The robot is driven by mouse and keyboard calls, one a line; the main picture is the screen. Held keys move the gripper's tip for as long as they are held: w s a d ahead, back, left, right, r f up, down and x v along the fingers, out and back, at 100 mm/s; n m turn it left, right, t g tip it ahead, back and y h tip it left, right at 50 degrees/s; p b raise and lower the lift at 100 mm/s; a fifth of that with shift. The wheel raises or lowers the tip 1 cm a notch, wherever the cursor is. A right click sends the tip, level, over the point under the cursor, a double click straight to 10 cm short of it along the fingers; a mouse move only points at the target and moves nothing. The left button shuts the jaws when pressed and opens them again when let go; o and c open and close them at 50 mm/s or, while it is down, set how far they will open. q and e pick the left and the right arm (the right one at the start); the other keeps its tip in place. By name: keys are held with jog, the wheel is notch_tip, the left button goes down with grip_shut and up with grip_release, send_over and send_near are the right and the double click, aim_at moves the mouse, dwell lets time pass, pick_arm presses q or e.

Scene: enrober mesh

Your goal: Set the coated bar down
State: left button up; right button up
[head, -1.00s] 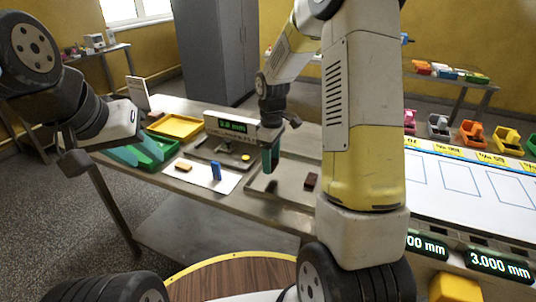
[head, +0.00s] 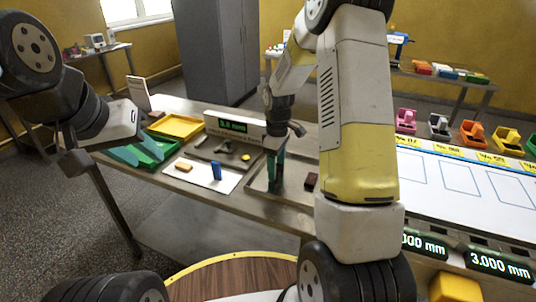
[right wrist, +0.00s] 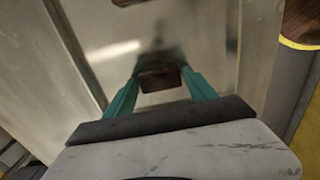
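My right gripper (head: 275,186) points down over the metal tray (head: 256,186) in the head view. In the right wrist view its teal fingers (right wrist: 160,76) stand on either side of a dark brown coated bar (right wrist: 160,79) and appear to touch its ends. The bar is at or just above the tray surface; I cannot tell whether it rests there. Another dark brown bar (head: 311,181) lies on the tray to the right of the gripper.
A white sheet (head: 200,177) with a blue block (head: 216,170) and an orange-brown block (head: 184,166) lies left of the tray. Behind are a yellow tray (head: 178,126), a green tray (head: 165,157) and a display unit (head: 233,127). My right arm covers the tray's right part.

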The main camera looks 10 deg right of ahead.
jog(key=shift+o, duration=0.7)
notch_tip(320, 180, up, 12)
jog(key=s+r+m+t, duration=0.3)
jog(key=s+r+m, duration=0.2)
jog(key=s+r, duration=0.6)
jog(key=s+a+r+m+t+y, duration=0.2)
jog(key=s+m, duration=0.3)
jog(key=s, duration=0.8)
jog(key=shift+s+r+m+t, duration=0.2)
jog(key=shift+m+t, duration=0.1)
jog(key=shift+t, duration=0.3)
